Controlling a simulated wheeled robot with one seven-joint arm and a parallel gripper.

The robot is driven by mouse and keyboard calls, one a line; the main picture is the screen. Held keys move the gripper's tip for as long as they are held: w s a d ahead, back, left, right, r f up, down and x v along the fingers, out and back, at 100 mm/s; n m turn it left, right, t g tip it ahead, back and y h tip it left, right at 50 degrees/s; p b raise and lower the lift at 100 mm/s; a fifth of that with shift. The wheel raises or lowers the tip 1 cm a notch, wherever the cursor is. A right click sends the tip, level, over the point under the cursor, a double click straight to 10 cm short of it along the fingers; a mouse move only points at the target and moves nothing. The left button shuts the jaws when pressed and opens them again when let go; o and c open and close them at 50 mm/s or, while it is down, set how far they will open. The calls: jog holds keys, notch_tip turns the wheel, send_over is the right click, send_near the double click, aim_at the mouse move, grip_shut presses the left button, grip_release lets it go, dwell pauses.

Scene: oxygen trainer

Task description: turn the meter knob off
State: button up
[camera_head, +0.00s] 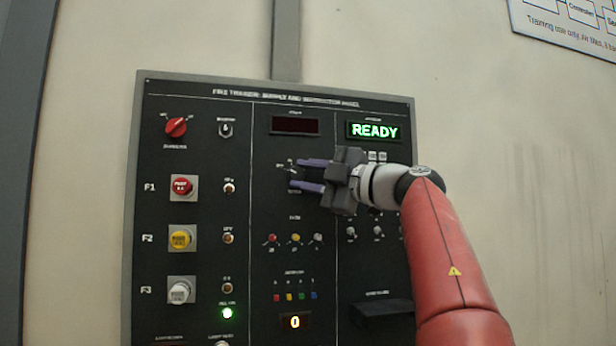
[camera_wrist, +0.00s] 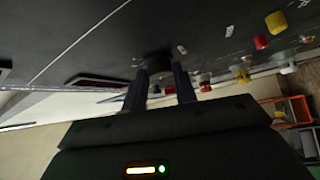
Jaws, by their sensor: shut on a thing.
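The meter knob (camera_wrist: 156,60) shows in the wrist view as a dark round knob on the black panel, between my fingertips. My gripper (camera_head: 294,175) is at the middle column of the panel in the head view, reaching in from the right with its two purple-grey fingers one above the other. In the wrist view my gripper (camera_wrist: 159,72) is shut on the knob from both sides. In the head view the knob's pointer cannot be made out, and small labels sit around it. The dark red meter display (camera_head: 295,125) above it shows no readable digits.
The panel (camera_head: 265,200) also carries a red selector knob (camera_head: 176,127), red, yellow and white buttons at left, toggles and small coloured knobs below my gripper. A green READY display (camera_head: 374,131) is lit at upper right.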

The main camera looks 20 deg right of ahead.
jog(key=shift+a, duration=0.1)
jog(key=o, duration=1)
jog(key=b+v, duration=0.1)
jog(key=v, duration=0.6)
jog(key=shift+s+d, duration=0.25)
jog(key=shift+s, duration=0.05)
